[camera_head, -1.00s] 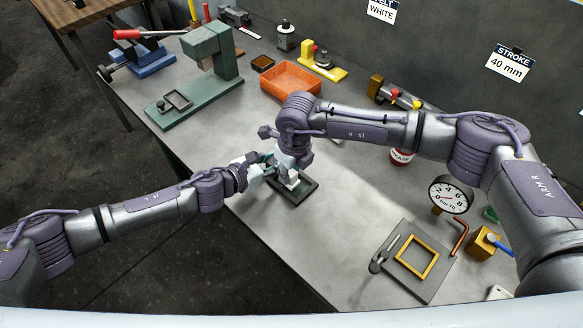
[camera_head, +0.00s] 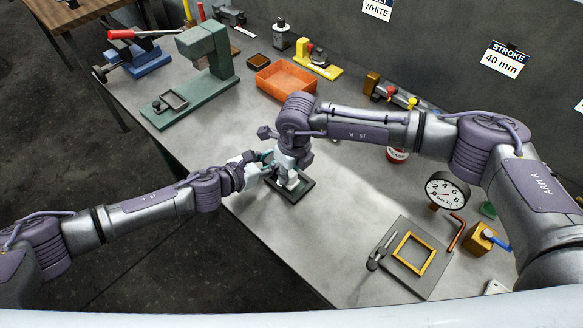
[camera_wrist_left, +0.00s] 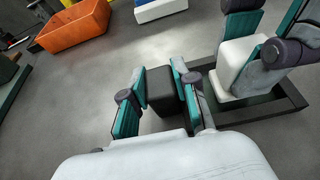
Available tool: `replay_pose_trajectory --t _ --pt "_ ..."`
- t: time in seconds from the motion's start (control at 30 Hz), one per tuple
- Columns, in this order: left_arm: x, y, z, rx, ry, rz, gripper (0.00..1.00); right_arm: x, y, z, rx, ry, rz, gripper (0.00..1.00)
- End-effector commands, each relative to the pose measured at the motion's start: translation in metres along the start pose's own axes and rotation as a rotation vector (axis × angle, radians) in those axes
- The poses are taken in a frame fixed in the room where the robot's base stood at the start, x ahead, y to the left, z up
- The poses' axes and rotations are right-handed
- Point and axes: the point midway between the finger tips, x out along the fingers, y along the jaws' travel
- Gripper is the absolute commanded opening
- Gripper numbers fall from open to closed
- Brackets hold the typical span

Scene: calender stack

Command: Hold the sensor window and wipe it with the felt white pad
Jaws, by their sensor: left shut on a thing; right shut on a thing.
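The sensor window (camera_head: 307,186) is a dark rectangular frame over the grey bench, near its front edge. In the left wrist view its black frame (camera_wrist_left: 285,107) runs to the right of a black block-like grip. My left gripper (camera_wrist_left: 158,90) has its teal fingers shut on that black grip; in the head view it (camera_head: 262,166) sits left of the window. My right gripper (camera_head: 289,164) is shut on the white felt pad (camera_wrist_left: 238,62), above the window. The pad's lower end is inside the frame's outline; whether it touches the pane I cannot tell.
An orange tray (camera_head: 286,79), a green press (camera_head: 208,62) and a yellow fixture (camera_head: 316,64) stand behind. A dial gauge (camera_head: 446,190) and a grey plate with a yellow frame (camera_head: 426,282) are at right. The bench between is clear.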

Motion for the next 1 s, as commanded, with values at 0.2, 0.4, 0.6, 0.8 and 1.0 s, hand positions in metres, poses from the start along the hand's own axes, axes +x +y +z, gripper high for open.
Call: replay_pose_trajectory --t 0.2,0.4,0.6,0.8,1.0 --pt "0.0 0.0 0.002 0.001 -0.003 -0.001 0.0 0.003 -0.012 -0.003 0.002 0.008 0.002 0.0" --pt "0.0 0.0 0.002 0.001 -0.004 -0.001 0.0 0.002 -0.009 -0.003 0.0 0.009 0.002 0.0" --pt "0.0 0.0 0.002 0.001 -0.004 0.0 0.0 0.0 0.002 -0.003 -0.001 0.009 0.003 0.0" --pt "0.0 0.0 0.002 0.001 -0.004 0.0 0.0 -0.001 -0.007 -0.002 0.003 0.006 0.002 0.0" --pt "0.0 0.0 0.002 0.001 -0.003 0.0 0.0 -0.002 -0.013 -0.001 0.0 0.005 0.003 0.0"
